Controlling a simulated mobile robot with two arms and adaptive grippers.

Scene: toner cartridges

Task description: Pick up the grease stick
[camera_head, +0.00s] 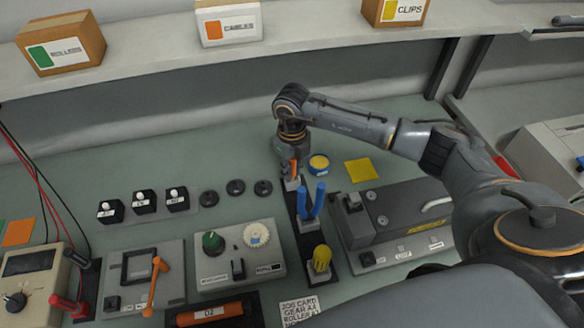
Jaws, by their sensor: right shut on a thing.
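My right gripper (292,170) points down at the far end of a narrow dark tool rack (308,244). It is shut on a slim orange piece, which I take to be the grease stick (294,168). The fingers hide most of the stick. A small pale holder block (292,184) is just below the fingertips; I cannot tell whether the stick is still inside it. My left gripper is not in view.
Blue-handled pliers (311,201) and a yellow-handled tool (320,258) stand in the same rack, close by. A yellow-topped round tin (318,164) is right of the gripper. A grey machine (390,222) is at right. Bench space behind is clear, below the shelf (300,40).

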